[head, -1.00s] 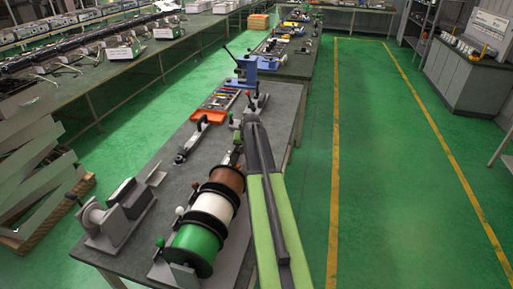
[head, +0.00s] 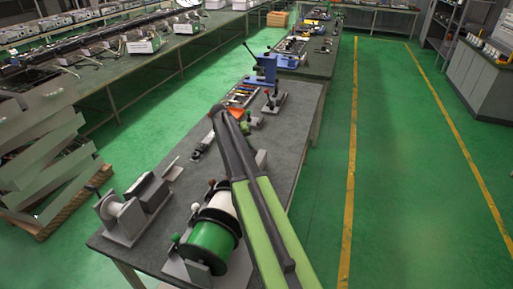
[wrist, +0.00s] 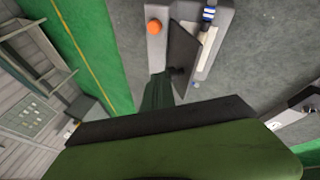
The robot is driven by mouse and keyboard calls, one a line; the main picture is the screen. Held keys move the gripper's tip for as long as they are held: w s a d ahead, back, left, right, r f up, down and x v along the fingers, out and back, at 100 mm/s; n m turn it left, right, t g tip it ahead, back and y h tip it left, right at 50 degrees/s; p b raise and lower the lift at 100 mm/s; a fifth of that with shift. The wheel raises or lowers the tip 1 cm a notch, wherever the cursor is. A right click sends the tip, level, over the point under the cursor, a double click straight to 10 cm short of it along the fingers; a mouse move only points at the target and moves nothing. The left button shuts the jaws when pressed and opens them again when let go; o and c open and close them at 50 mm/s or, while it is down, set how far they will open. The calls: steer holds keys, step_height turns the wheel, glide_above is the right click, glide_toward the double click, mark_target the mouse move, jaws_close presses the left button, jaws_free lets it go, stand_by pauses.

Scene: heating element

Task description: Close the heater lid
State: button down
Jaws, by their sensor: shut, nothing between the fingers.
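In the wrist view, the heater (wrist: 156,50) is a light grey body with an orange knob (wrist: 154,27) on its left part. Its dark flat lid (wrist: 184,46) stands open at an angle, beside a pale channel with a blue and white piece (wrist: 208,14). My gripper (wrist: 160,78) is a dark green tip close to the lower left of the lid. Its fingers are together and hold nothing. Whether it touches the lid I cannot tell. In the head view, my arm covers the heater and the gripper's fingertips.
In the head view, the dark bench (head: 290,112) also bears spools (head: 209,247), a grey clamp device (head: 125,215) and a blue lever press (head: 264,68). Green floor to the right is clear.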

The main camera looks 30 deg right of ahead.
steer(key=shift+w+a+f+g+h+b, duration=0.5)
steer(key=shift+w+a+b, duration=0.15)
steer(key=shift+w, duration=0.2)
steer(key=shift+w+a+f, duration=0.1)
steer(key=shift+w+a, duration=0.1)
steer(key=shift+a, duration=0.05)
steer(key=shift+w+a+f+b, duration=0.6)
steer(key=shift+w+f+b, duration=0.05)
steer(key=shift+w+b, duration=0.1)
steer(key=shift+w+a+f+b, duration=0.5)
steer(key=shift+a+f+b, duration=0.05)
steer(key=shift+f+b, duration=0.25)
steer(key=shift+a, duration=0.1)
steer(key=shift+a+f+b, duration=0.15)
steer(key=shift+b, duration=0.15)
